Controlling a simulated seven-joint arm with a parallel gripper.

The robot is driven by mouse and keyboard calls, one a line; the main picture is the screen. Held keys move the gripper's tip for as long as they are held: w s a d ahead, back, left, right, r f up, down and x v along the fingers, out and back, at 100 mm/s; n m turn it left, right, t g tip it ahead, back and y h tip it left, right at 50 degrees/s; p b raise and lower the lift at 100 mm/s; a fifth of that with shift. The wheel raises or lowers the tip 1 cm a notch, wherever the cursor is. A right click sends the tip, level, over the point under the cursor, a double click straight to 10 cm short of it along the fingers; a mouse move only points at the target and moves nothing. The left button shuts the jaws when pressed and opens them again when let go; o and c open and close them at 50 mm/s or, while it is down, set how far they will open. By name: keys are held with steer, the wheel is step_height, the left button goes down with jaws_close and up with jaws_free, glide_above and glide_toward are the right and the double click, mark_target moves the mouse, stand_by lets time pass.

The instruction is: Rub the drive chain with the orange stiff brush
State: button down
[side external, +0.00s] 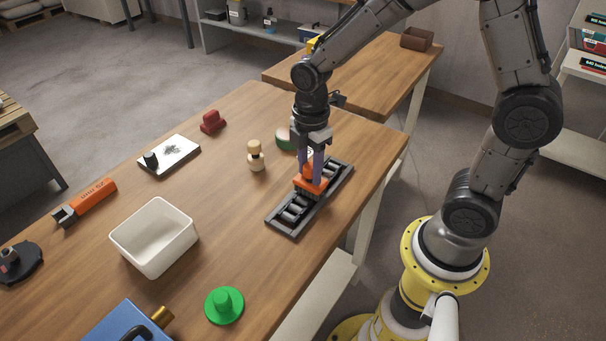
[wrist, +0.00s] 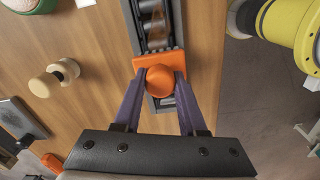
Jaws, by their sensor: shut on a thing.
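The orange stiff brush (side external: 310,180) is in my gripper (side external: 312,170), whose purple fingers are shut on its knob. The wrist view shows the orange brush (wrist: 160,70) between the fingertips of my gripper (wrist: 160,88), with its square block over the chain. The drive chain (side external: 293,212) lies in a dark grey tray (side external: 271,221) near the table's right edge. It also shows in the wrist view (wrist: 153,22), running away beyond the brush.
A white bin (side external: 155,237), a green knobbed disc (side external: 224,305), a white board (side external: 169,155) and a red stamp-like piece (side external: 212,122) are farther off. Bare wood surrounds the tray.

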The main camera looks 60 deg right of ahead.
steer(key=shift+d, duration=4.25)
step_height(320, 180, up, 8)
